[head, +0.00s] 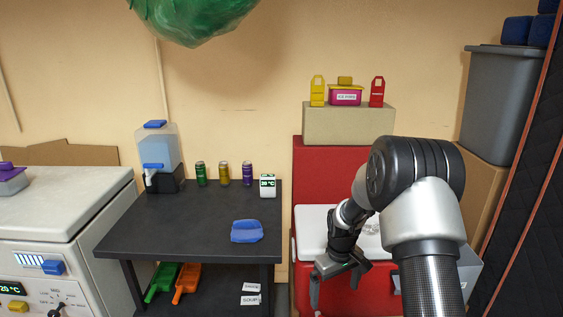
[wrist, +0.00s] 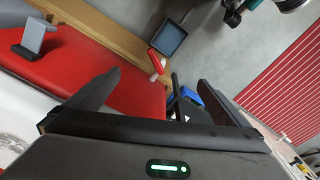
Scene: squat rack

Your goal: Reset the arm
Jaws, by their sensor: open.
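My gripper (head: 335,283) is open and empty at the end of my bent arm, at the lower right in the head view. It hangs in front of a red chest with a white top edge (head: 312,222). In the wrist view the two fingers of my gripper (wrist: 160,95) are spread apart with nothing between them. Beyond them are a red surface (wrist: 90,75) at the left and a grey floor (wrist: 225,60). My forearm hides part of the chest in the head view.
A dark table (head: 180,222) with a blue cloth-like item (head: 246,231), several cans and a water dispenser (head: 158,155) stands left of my gripper. A white appliance (head: 60,210) is farther left. A grey bin (head: 497,105) stands at the right. A green bag (head: 193,15) hangs above.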

